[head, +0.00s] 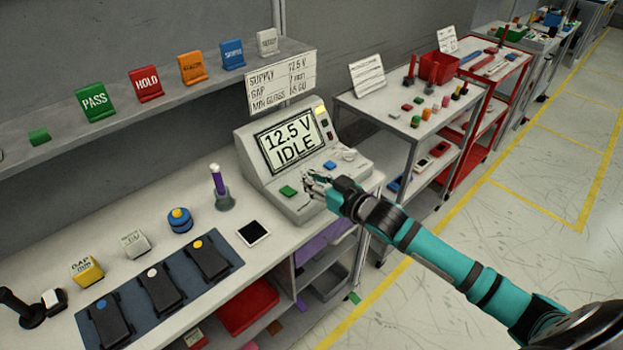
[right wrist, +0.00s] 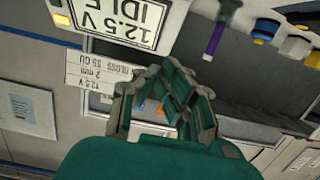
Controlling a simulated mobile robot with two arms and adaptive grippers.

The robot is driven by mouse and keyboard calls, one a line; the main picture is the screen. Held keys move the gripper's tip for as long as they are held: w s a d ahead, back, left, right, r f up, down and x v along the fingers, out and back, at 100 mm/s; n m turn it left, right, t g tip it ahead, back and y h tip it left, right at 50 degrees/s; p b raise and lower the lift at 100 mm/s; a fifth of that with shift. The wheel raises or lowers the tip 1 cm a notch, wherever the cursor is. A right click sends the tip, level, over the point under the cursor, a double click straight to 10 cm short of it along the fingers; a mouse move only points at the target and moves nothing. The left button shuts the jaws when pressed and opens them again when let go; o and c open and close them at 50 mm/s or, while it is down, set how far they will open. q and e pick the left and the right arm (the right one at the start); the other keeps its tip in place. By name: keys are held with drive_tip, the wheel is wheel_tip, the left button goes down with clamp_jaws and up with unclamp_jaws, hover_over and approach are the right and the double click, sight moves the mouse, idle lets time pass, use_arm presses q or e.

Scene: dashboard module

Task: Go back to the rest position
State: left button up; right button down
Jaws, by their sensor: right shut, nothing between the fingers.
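My right gripper (head: 309,183) is shut and empty. In the head view it is in front of the grey power supply console (head: 252,160), over its sloped panel, beside the green button (head: 288,191); I cannot tell whether it touches the panel. The console's screen (head: 290,143) reads "12.5 V IDLE". In the right wrist view the gripper's fingers (right wrist: 170,100) show up close, and the screen (right wrist: 120,18) appears upside down at the top. My right arm reaches in from the lower right of the head view. My left gripper is not in view.
A shelf (head: 50,125) with coloured signs runs above. Carts (head: 402,130) stand behind; the floor (head: 540,190) at right is clear.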

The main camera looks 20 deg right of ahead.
drive_tip(key=s+a+f+m+g+h, duration=0.1)
drive_tip(key=s+a+f+g+h, duration=0.3)
drive_tip(key=s+f, duration=0.8)
drive_tip(key=s+d+f+m+g+h, duration=0.1)
drive_tip(key=s+g, duration=0.7)
drive_tip(key=s, duration=1.3)
wheel_tip(320, 180, down, 28)
drive_tip(key=s+r+g+b, duration=0.1)
drive_tip(key=s+b, duration=0.1)
drive_tip(key=s+d+f+g, duration=0.1)
drive_tip(key=s+d+f, duration=0.2)
drive_tip(key=s+f, duration=1.3)
wheel_tip(320, 180, down, 2)
drive_tip(key=shift+s+h+b, duration=0.3)
drive_tip(key=shift+s, duration=0.1)
